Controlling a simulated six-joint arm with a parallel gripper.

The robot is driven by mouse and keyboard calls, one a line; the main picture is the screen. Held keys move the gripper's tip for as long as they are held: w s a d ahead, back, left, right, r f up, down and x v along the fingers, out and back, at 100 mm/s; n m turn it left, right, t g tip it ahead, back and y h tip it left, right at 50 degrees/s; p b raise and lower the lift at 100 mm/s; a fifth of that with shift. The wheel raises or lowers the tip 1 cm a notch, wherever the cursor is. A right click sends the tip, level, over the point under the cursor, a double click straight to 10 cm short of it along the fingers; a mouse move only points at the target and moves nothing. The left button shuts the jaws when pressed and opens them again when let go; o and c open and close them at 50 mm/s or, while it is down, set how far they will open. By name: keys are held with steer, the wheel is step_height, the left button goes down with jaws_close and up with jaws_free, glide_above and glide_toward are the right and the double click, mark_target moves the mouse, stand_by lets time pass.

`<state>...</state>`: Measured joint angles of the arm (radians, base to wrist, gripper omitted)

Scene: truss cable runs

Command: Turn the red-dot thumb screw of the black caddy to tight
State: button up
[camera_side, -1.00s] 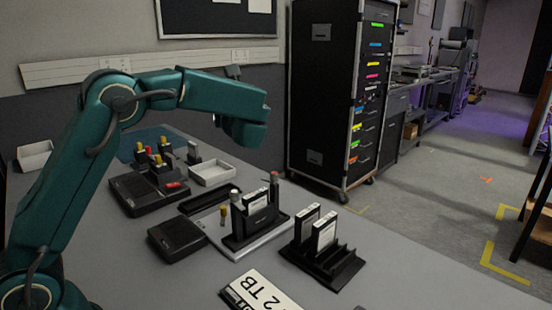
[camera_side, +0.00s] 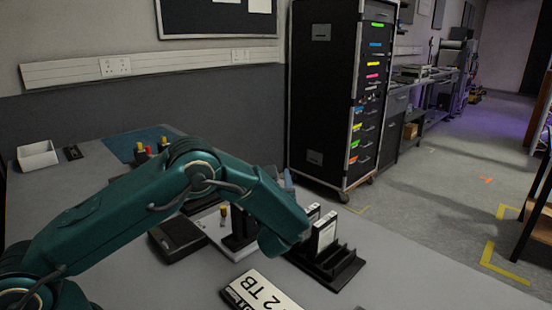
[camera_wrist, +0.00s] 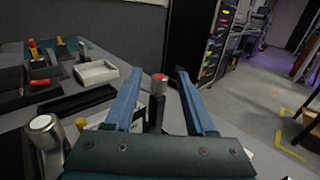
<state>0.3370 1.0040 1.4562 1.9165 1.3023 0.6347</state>
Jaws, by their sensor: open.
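The red-dot thumb screw (camera_wrist: 158,88) stands upright with its red top between the two blue fingers of my gripper (camera_wrist: 160,73) in the wrist view. Gaps show on both sides of it, so the open fingers look apart from it. The lower part of the caddy is hidden by my gripper.
A black rack with white drives (camera_side: 325,232) stands just right of my arm. A black box (camera_side: 177,238) and a brass-topped post (camera_side: 223,213) are to the left. A 2 TB sign (camera_side: 262,292) lies in front. A white tray (camera_wrist: 96,72) stands farther back.

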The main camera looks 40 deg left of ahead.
steer(key=shift+x, duration=2.5)
jaws_close()
